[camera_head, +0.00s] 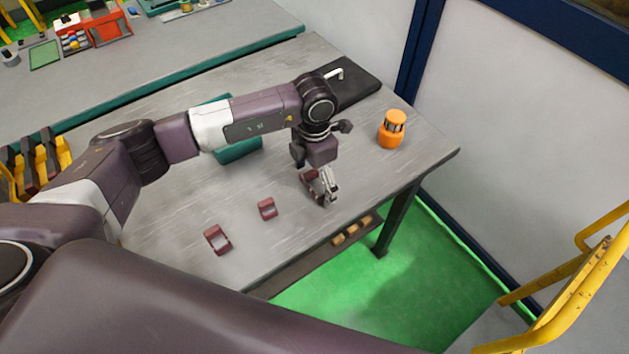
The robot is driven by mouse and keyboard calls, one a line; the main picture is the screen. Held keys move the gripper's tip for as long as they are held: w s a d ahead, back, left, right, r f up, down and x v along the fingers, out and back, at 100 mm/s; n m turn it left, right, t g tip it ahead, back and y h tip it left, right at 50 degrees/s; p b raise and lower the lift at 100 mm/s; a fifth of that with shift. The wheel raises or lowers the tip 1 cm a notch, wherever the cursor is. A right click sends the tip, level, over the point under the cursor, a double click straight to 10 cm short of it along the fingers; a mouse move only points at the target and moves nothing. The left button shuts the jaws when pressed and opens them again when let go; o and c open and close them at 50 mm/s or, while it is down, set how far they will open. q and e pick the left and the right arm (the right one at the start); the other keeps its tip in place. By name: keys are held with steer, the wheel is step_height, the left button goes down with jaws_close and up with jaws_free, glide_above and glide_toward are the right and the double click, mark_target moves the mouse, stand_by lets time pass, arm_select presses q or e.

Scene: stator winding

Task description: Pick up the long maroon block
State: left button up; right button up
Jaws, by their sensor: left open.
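Several small maroon blocks with open middles lie on the grey worktable (190,205). One maroon block (217,239) is nearest me at the left, and a smaller maroon block (267,208) lies to its right. A third maroon piece (308,180) shows right at my left gripper (325,198), partly hidden by its fingers. I cannot tell which piece is the long one. My left gripper points down low over the table, near its front edge. Its fingers are open, beside or around the third piece; contact cannot be made out. My right gripper is not in view.
An orange cylindrical part (392,130) stands right of my left gripper. A dark pad (352,85) lies at the back, and a teal item (240,148) sits partly hidden behind my left arm. A yellow railing (575,285) stands at the right.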

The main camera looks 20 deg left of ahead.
arm_select(q)
steer(key=c, duration=1.7)
steer(key=shift+w+r, duration=0.1)
steer(key=shift+w, duration=0.05)
steer(key=shift+c, duration=0.5)
